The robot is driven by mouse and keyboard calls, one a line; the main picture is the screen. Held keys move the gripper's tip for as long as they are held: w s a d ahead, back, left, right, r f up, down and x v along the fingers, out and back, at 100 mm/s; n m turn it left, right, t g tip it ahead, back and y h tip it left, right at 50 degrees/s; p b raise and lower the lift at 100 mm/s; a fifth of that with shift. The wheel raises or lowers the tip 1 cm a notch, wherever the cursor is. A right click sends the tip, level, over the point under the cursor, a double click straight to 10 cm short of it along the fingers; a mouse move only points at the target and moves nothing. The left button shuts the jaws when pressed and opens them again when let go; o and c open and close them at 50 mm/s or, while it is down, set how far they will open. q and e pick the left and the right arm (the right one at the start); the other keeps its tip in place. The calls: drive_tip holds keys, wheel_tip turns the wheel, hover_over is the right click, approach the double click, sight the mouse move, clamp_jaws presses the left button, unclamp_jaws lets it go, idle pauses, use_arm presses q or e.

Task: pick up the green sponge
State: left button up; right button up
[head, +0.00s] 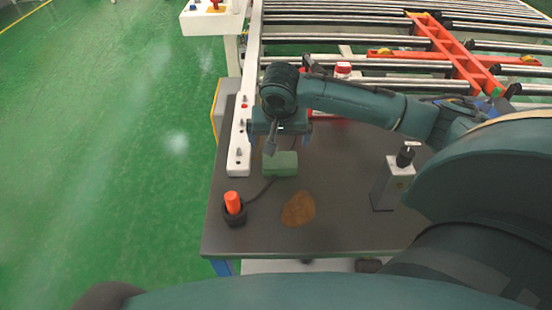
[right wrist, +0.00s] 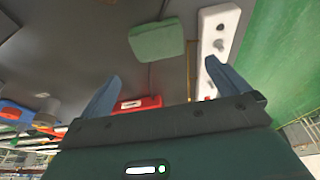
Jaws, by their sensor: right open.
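The green sponge (head: 281,164) lies on the dark table top (head: 345,215), near the white rail. It also shows in the right wrist view (right wrist: 157,41), beyond the fingertips and roughly between their lines. My right gripper (head: 280,142) is open and empty, with its blue fingers spread wide. In the head view it is just behind the sponge, apart from it; its exact height over the table is hard to tell. It also shows in the right wrist view (right wrist: 163,69). My left gripper is in neither view.
A white rail (head: 239,140) with knobs runs along the table's left side. A roller conveyor (head: 345,42) lies behind.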

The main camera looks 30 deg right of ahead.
sight(280, 161)
drive_tip(key=x, duration=1.1)
drive_tip(key=shift+s+f, duration=0.2)
drive_tip(key=shift+s, duration=0.15)
drive_tip(key=c, duration=0.8)
wheel_tip(280, 161, up, 10)
drive_tip(key=o, duration=0.4)
drive_tip(key=c, duration=0.3)
